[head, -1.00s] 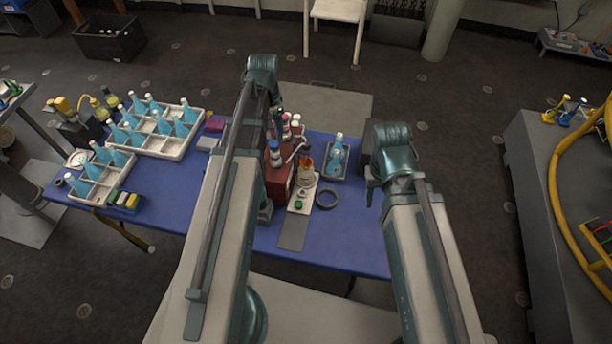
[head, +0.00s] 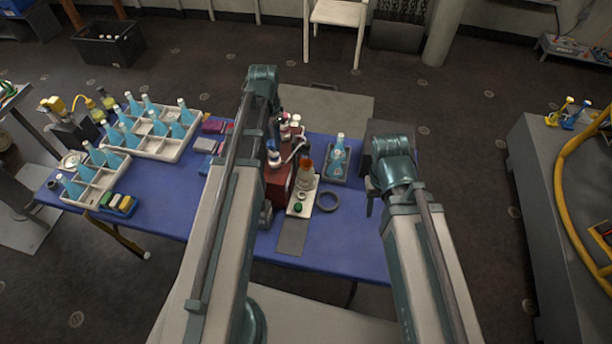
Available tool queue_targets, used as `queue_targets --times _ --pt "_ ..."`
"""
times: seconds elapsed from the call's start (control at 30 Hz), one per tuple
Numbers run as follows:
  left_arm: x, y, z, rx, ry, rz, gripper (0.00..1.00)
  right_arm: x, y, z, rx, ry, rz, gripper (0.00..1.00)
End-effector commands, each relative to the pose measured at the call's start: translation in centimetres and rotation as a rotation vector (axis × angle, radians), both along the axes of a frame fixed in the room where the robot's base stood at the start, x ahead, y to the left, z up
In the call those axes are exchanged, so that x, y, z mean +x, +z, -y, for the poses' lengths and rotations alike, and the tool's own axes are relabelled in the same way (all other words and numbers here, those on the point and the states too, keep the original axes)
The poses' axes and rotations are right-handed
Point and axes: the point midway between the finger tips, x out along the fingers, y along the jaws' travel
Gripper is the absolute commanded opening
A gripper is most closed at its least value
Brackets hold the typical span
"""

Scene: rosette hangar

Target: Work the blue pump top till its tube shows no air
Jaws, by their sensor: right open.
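A small bottle with a blue top (head: 273,156) stands in the dark red rack (head: 279,186) at the middle of the table. Bottles with red and white tops (head: 295,121) stand behind it. A pale tube (head: 297,150) bends over the rack's right side; whether air is in it is too small to tell. My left gripper (head: 275,122) hangs over the rack near the bottle tops, mostly hidden by my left arm, so its jaws cannot be read. My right gripper (head: 370,200) is open and empty above the table's right part, partly hidden by its wrist.
An orange-topped flask (head: 306,176) stands on a white plate right of the rack, near a dark ring (head: 328,202). A grey tray (head: 337,171) holds a blue bottle. White crates (head: 164,146) of blue bottles fill the left. The blue tabletop (head: 335,245) is clear at front right.

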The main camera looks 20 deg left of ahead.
Motion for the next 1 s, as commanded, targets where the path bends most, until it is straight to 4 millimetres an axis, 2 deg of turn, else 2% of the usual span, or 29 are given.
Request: queue_targets --times 0.1,0.53,1.0 --pt "0.0 0.0 0.0 0.000 0.000 0.000 0.06 0.0 0.0 0.0 0.000 0.000 0.000 0.50" --pt "0.0 0.1 0.0 0.000 0.000 0.000 0.06 0.0 0.1 0.0 0.000 0.000 0.000 0.50" --pt "0.0 1.2 0.0 0.000 0.000 0.000 0.06 0.0 1.2 0.0 0.000 0.000 0.000 0.50"
